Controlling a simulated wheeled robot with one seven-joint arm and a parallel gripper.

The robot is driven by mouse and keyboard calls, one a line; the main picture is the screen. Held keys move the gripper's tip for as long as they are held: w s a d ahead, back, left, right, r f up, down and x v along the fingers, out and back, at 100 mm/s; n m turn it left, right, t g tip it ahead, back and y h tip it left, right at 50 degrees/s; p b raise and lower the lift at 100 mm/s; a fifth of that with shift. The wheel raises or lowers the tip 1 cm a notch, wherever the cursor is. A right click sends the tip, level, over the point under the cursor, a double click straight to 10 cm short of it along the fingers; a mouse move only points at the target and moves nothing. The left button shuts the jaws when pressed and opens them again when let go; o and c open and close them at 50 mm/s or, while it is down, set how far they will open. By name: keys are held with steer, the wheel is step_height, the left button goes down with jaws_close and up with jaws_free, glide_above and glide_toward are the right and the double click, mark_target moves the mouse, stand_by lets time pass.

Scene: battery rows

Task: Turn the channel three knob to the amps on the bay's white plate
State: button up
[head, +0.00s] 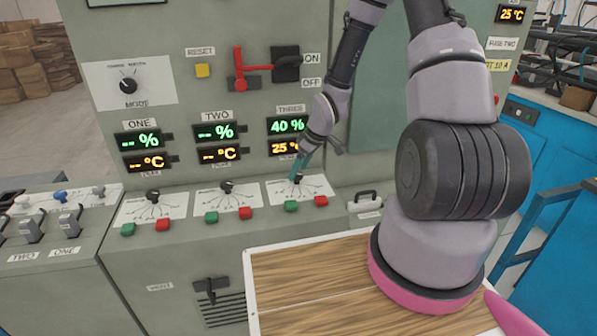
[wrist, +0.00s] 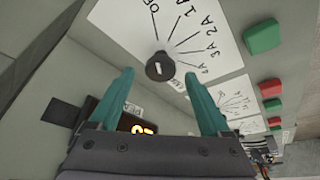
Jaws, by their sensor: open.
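The channel three knob (head: 298,178) is a small black knob on a white dial plate (head: 318,186) under the THREE displays (head: 287,126). In the wrist view the knob (wrist: 160,68) has a short white mark that seems to point toward the OFF end of the scale. The scale shows OFF and several amp marks. My gripper (head: 296,168) is open. Its teal fingertips (wrist: 163,77) stand on either side of the knob, with gaps showing, not closed on it.
Green (head: 291,206) and red (head: 321,201) buttons sit just in front of the dial. Similar dials for channels one (head: 152,205) and two (head: 229,193) lie to the left. A red-handled lever (head: 240,68) is on the panel above. A wooden surface (head: 320,275) is in front.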

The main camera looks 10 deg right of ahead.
steer(key=shift+x, duration=0.75)
jaws_close()
steer(key=shift+m, duration=0.3)
steer(key=shift+a+m+t+h, duration=0.15)
steer(key=shift+m+t+h, duration=0.3)
steer(key=shift+m, duration=0.75)
steer(key=shift+m+h, duration=0.55)
steer(key=shift+m, duration=0.85)
